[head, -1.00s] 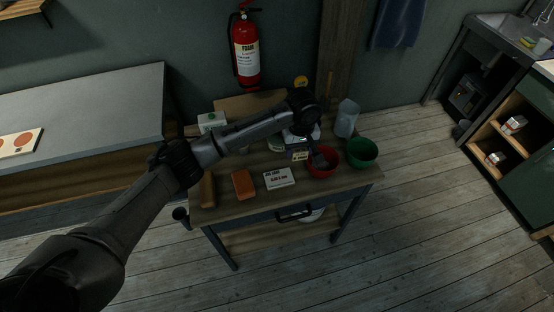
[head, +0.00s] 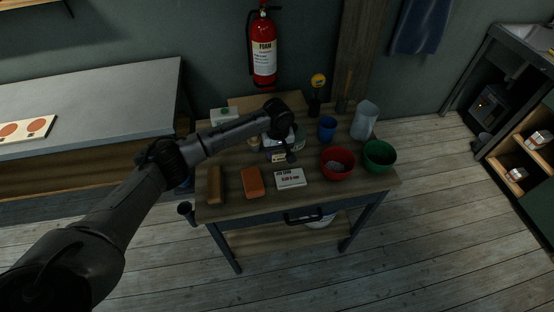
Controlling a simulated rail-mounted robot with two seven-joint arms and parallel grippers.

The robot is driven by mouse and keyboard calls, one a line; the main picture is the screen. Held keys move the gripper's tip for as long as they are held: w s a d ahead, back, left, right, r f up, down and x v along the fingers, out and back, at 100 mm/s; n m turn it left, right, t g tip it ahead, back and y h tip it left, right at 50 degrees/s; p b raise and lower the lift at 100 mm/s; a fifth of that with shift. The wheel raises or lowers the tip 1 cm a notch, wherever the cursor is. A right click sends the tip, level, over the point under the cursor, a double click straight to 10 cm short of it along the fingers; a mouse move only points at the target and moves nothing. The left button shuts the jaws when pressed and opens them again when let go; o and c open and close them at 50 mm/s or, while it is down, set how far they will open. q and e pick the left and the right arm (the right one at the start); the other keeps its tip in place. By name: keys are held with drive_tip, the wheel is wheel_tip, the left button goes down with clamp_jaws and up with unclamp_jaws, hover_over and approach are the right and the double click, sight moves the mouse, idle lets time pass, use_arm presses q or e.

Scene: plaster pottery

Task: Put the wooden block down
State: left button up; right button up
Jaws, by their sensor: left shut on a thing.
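My left gripper (head: 290,157) points down over the middle of the worktable (head: 236,207), near the scale (head: 279,155) and behind the white labelled card (head: 290,178). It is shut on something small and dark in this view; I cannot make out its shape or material. A brown, wood-coloured block (head: 215,184) lies at the table's left end, well apart from the gripper. An orange-brown block (head: 252,182) lies to its right. My right gripper is not in view.
A red bowl (head: 337,163) with something greyish inside and a green bowl (head: 379,156) stand at the right. Behind them are a blue cup (head: 327,129) and a clear jug (head: 364,120). Small free patches show along the table's front edge.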

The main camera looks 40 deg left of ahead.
sight(277, 164)
use_arm(q)
drive_tip(key=shift+a+f+b, duration=0.15)
drive_tip(key=shift+f+b, duration=0.45)
drive_tip(key=shift+f, duration=1.45)
drive_tip(key=shift+f, duration=0.15)
drive_tip(key=o, duration=0.9)
wheel_tip(277, 164, up, 11)
drive_tip(key=p, duration=0.2)
drive_tip(key=shift+p, duration=0.35)
drive_tip(key=shift+o, duration=0.6)
drive_tip(key=shift+r, duration=0.65)
